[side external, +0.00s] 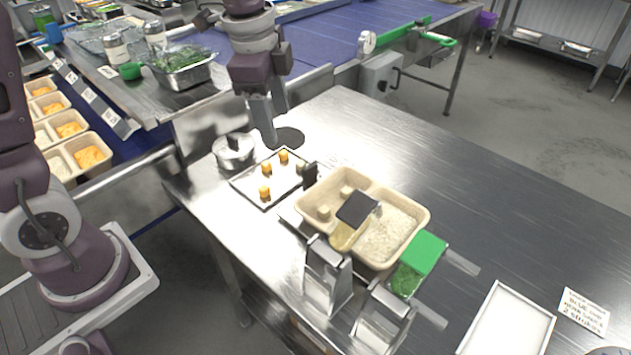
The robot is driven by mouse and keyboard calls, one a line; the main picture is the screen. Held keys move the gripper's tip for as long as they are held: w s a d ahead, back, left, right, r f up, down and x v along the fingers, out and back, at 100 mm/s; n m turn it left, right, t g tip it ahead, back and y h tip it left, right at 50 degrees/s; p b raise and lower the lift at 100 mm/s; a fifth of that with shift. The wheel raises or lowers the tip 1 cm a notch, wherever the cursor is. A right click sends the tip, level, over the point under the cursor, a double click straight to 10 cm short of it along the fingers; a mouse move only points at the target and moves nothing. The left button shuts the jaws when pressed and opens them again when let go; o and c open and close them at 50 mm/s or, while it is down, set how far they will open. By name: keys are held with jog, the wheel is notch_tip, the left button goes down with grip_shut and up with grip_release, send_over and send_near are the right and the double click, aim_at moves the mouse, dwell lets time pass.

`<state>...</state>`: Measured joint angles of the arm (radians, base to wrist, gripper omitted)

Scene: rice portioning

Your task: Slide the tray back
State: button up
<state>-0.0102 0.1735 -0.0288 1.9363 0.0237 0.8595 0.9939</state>
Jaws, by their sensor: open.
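A beige two-compartment tray (412,199) sits near the middle of the steel table. White rice lies in its right compartment, and small pale blocks show in the left one. A black-topped piece with a yellowish scoop (358,208) covers part of its middle and front. A shallow metal tray (248,193) with several orange pieces lies to its left, with a dark upright tab (310,174) between the two trays. My gripper (275,128) is open and empty, fingers pointing down, above the table behind the metal tray. It is apart from both trays.
Metal dispensers (328,275) and a green-topped container (424,252) crowd the beige tray's front. A white-bottomed tray (507,322) and a sign (583,312) lie front right. The table's back right is clear.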

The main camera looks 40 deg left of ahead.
aim_at(310, 177)
jog(key=w+f+m, duration=0.2)
jog(key=f, duration=0.1)
jog(key=w+f+m+g, duration=0.1)
jog(key=w+f, duration=0.2)
jog(key=f, duration=0.1)
jog(key=w+f+m, duration=0.2)
jog(key=f, duration=0.2)
jog(key=shift+w+d+f+m+g, duration=0.1)
jog(key=shift+w+d+m+g, duration=0.05)
jog(key=shift+w+m+g, duration=0.2)
jog(key=shift+m, duration=0.25)
notch_tip(310, 177, down, 8)
jog(key=shift+f, duration=0.1)
grip_shut()
jog(key=shift+w, duration=0.1)
